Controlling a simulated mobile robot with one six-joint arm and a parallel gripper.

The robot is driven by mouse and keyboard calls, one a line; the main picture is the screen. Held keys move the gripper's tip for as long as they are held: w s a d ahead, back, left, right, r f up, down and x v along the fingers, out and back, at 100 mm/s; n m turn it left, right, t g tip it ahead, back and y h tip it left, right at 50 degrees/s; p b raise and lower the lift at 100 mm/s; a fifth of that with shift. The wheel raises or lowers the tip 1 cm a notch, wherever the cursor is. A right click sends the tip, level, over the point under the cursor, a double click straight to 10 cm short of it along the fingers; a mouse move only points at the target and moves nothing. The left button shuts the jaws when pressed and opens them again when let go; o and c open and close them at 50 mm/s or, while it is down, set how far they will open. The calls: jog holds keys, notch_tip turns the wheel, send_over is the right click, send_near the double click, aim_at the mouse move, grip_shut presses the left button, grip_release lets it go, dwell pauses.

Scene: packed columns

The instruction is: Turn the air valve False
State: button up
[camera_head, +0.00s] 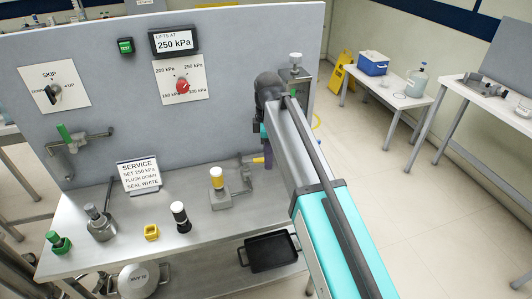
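A valve with a green handle (64,133) is mounted on pipework at the left of the grey upright panel; which fitting is the air valve is not labelled. The green handle points up and slightly left. A red knob (183,86) sits on a white pressure dial plate, and a display (174,41) above it reads 250 kPa. My arm reaches up from the lower right to the panel's right part. My gripper is hidden behind my own arm, so its fingers do not show.
A bench shelf (105,249) carries a service sign (139,175), a yellow-capped fitting (217,178), a black column with a white top (180,217), a yellow ring (151,232) and a green-topped part (58,243). A black tray (269,253) lies below.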

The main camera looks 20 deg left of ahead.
jog(key=s+d+b, duration=0.2)
jog(key=s+d, duration=0.3)
jog(key=s, duration=0.3)
jog(key=shift+s+d+r, duration=0.4)
jog(key=shift+r, duration=0.05)
